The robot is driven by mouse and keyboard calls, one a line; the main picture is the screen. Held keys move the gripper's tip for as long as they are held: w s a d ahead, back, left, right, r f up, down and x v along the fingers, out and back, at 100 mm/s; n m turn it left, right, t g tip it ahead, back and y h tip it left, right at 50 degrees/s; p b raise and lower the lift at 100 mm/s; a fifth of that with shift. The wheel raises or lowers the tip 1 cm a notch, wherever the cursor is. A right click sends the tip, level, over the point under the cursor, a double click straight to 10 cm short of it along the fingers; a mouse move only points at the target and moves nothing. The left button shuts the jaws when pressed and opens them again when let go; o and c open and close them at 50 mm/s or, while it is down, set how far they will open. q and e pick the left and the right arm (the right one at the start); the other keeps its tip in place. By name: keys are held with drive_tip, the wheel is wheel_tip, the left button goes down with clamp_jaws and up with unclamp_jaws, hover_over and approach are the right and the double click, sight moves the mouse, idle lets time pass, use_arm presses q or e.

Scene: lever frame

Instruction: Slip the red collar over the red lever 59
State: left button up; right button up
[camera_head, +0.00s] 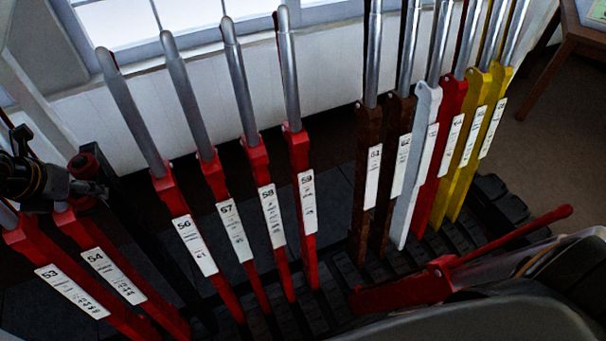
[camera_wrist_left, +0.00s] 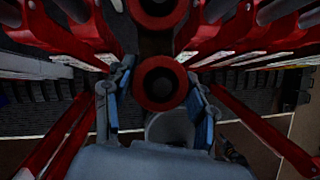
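The red lever 59 (camera_head: 302,180) stands upright with a bare grey handle (camera_head: 288,70); no collar shows on it. My left gripper (camera_head: 88,188) is at the far left in the head view, beside red rings, well left of lever 59. In the left wrist view, one red collar (camera_wrist_left: 137,88) with a dark centre sits between the fingertips of my left gripper (camera_wrist_left: 160,75). The fingertips lie close on both sides of it; whether they grip it I cannot tell. A second red collar (camera_wrist_left: 157,22) is just beyond it. My right gripper is not in view.
Red levers 56 (camera_head: 180,215), 57 (camera_head: 228,210) and 58 (camera_head: 264,190) stand between my left gripper and lever 59. Levers 53 (camera_head: 45,255) and 54 (camera_head: 95,245) are at the lower left. Brown, white, red and yellow levers stand to the right. A window (camera_head: 120,20) is behind.

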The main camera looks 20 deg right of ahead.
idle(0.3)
use_arm(q)
drive_tip(key=shift+r+p, duration=2.45)
drive_tip(key=shift+r, duration=1.85)
drive_tip(key=shift+f, duration=0.1)
